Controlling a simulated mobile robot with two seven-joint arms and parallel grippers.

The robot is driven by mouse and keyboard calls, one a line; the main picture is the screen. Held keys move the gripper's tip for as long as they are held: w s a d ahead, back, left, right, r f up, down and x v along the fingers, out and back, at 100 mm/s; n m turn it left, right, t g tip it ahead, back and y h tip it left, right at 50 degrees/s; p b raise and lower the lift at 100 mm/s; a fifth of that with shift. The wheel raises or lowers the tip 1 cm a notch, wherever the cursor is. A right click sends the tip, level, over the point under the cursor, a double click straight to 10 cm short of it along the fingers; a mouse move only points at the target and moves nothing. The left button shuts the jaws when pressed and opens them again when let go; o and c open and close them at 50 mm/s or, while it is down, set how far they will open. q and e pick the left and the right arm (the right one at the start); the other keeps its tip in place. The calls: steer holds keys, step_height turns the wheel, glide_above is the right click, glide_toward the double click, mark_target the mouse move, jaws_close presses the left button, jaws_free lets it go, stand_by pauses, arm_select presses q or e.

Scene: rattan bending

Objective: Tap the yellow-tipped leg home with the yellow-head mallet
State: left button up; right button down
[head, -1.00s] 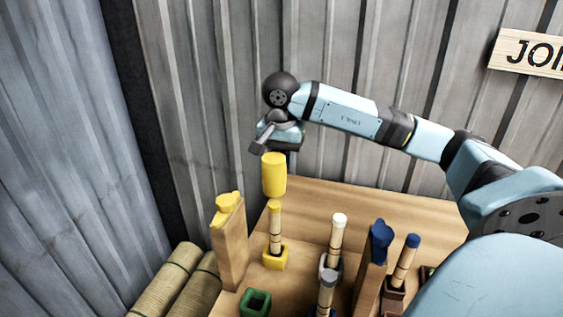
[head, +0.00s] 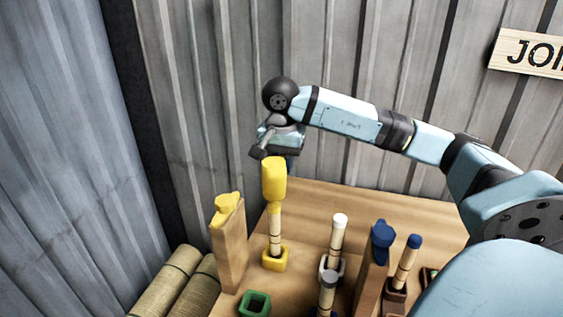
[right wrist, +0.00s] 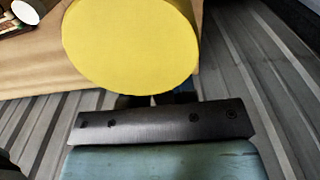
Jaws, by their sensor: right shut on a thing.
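The yellow mallet head (head: 274,180) is upright directly above the yellow-tipped leg (head: 275,232) and appears to meet its tip. It also fills the top middle of the right wrist view (right wrist: 130,42). The leg stands upright in the yellow socket (head: 275,261). My right gripper (head: 266,152) is shut on the mallet just above its head; its grip on the handle is mostly hidden. My left gripper is out of view.
A wooden post with a yellow top (head: 228,240) stands left of the leg. White-tipped (head: 338,240) and blue-tipped legs (head: 408,258), a blue-topped post (head: 381,240) and an empty green socket (head: 254,303) are nearby. Corrugated walls rise behind and left.

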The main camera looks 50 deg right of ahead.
step_height(320, 180, down, 3)
steer(key=shift+f+b, duration=0.2)
steer(key=shift+b, duration=1.05)
steer(key=shift+r, duration=0.15)
steer(key=shift+r+p, duration=1.25)
steer(key=shift+r, duration=0.55)
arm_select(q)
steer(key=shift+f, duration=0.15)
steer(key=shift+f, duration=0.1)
arm_select(e)
steer(key=shift+r, duration=0.35)
step_height(320, 180, up, 4)
steer(key=p, duration=0.3)
steer(key=shift+f, duration=0.1)
steer(key=shift+r, duration=0.25)
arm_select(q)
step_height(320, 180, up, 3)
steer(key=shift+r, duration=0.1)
